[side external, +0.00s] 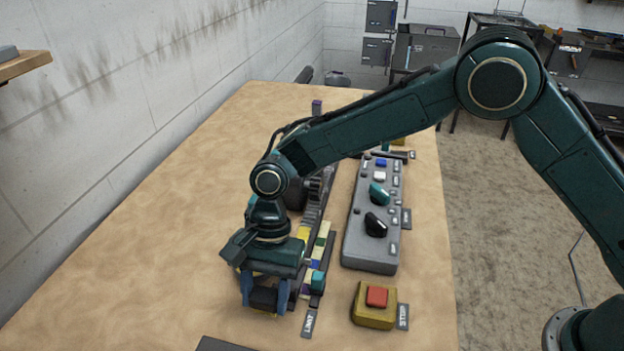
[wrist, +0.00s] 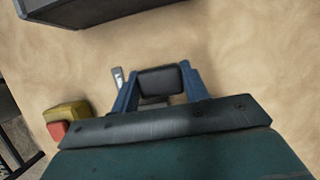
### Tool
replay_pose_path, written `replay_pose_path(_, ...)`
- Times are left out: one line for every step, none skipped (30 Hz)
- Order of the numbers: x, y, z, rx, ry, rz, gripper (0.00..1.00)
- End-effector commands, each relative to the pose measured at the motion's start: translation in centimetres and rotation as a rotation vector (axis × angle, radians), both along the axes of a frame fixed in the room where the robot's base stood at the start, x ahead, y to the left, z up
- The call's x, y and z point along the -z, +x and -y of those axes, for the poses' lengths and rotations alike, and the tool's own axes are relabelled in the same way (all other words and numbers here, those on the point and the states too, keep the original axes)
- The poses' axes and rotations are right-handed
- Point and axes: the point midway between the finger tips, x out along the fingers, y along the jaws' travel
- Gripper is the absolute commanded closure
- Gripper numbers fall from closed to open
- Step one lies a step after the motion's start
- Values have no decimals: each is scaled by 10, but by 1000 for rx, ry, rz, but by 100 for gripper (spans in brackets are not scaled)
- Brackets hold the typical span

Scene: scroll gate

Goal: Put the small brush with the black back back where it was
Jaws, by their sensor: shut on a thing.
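My gripper (side external: 264,294) is at the near end of the row of coloured blocks, low over the table, with its blue fingers pointing down. It is shut on the small brush with the black back (side external: 263,299). In the wrist view the black back (wrist: 161,80) shows as a rounded dark block between the two blue fingertips (wrist: 158,88). The brush's bristles are mostly hidden, and I cannot tell whether it touches the table.
Coloured blocks (side external: 318,281) stand just right of my gripper, by a small label plate (side external: 310,322). A yellow box with a red button (side external: 375,306) and a grey control panel (side external: 371,252) lie further right. A dark box (side external: 219,345) is at the near edge. The table's left is clear.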

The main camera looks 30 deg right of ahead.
Motion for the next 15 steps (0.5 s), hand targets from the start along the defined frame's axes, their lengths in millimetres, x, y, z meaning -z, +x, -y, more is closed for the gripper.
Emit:
replay_pose_path(8, -1, 0, 0, -2, -3, 73)
replay_pose_path(11, 0, 0, -1, -1, -2, 73)
replay_pose_path(14, 0, 0, 0, 0, -1, 73)
replay_pose_path(16, -1, 0, 0, 0, -1, 73)
replay_pose_path(18, 0, 0, 0, 0, -1, 73)
replay_pose_path(20, 0, 0, 0, -1, -1, 73)
replay_pose_path(20, 0, 0, -1, 0, 0, 73)
replay_pose_path(21, 0, 0, -1, 0, 0, 73)
replay_pose_path(21, 0, 0, -1, 0, 0, 73)
replay_pose_path(21, 0, 0, -1, 0, 0, 73)
replay_pose_path(21, 0, 0, -1, 0, 0, 73)
replay_pose_path(21, 0, 0, -1, 0, 0, 73)
replay_pose_path(20, 0, 0, -1, 0, 0, 73)
replay_pose_path(20, 0, 0, -1, 0, 0, 73)
replay_pose_path(21, 0, 0, 0, 0, 0, 73)
